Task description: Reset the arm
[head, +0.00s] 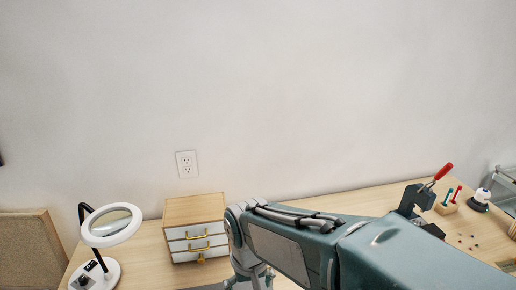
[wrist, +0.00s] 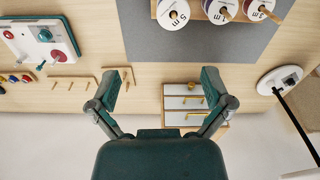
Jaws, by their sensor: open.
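My gripper (wrist: 161,88) is open and empty in the wrist view, its two fingers spread over the wooden tabletop (wrist: 146,72). In the head view my arm reaches from the lower right toward the small drawer cabinet, and the gripper's fingers are hidden there. The drawer cabinet (head: 197,228) has a wooden top, white drawer fronts and yellow handles. It also shows in the wrist view (wrist: 182,103), beside the right finger. The gripper holds nothing, and I see no contact with the cabinet.
A white ring magnifier lamp (head: 110,225) stands left of the cabinet. A clamp with a red handle (head: 436,176) is at the right.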

